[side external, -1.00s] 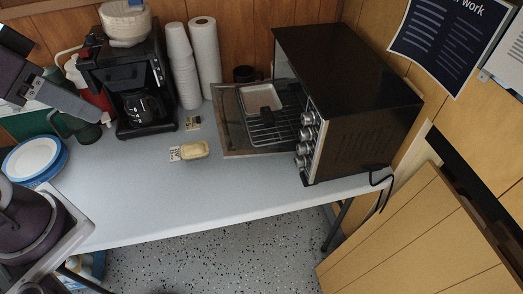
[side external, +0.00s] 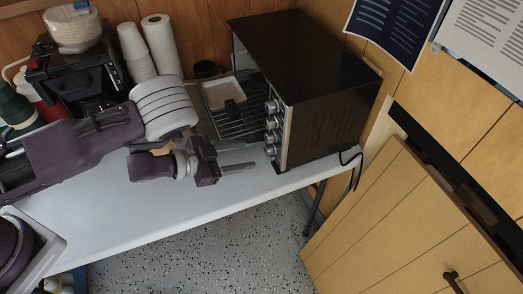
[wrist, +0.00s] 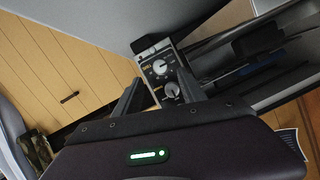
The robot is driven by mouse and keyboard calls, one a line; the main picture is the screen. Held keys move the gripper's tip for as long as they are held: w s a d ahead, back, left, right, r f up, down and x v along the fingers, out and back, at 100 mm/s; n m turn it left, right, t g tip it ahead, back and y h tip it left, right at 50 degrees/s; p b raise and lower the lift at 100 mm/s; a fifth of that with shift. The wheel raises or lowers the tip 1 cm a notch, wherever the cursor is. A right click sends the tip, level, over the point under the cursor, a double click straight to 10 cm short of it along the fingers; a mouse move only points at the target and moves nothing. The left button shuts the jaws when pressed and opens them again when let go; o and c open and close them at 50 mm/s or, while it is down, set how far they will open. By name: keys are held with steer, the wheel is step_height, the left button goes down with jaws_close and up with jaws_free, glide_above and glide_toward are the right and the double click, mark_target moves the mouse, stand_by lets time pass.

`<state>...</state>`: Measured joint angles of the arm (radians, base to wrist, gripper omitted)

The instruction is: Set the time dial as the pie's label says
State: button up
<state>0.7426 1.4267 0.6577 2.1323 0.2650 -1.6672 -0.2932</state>
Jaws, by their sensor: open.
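The black toaster oven (side external: 325,105) stands at the right end of the table with several silver dials (side external: 271,122) in a column on its front panel. In the wrist view two dials (wrist: 161,67) show on that panel between my fingers, with lettering too small to read. I cannot tell which is the time dial. My gripper (side external: 248,156) is open and empty, just left of the lower dials, fingers pointing at the panel. A yellow bit (side external: 163,150), perhaps the pie, shows behind my arm. Its label is hidden.
The oven door is open, with a white tray (side external: 226,92) on the wire rack (side external: 232,121). Cups (side external: 138,55), a paper roll (side external: 160,45) and a coffee maker (side external: 75,70) stand at the back. The table front (side external: 130,215) is clear.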

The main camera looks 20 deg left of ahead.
mark_target(266, 151)
steer(key=x, duration=0.6)
steer(key=shift+w+d+f, duration=0.1)
steer(key=shift+w+d, duration=0.1)
steer(key=shift+w, duration=0.05)
steer(key=shift+c, duration=0.5)
jaws_close()
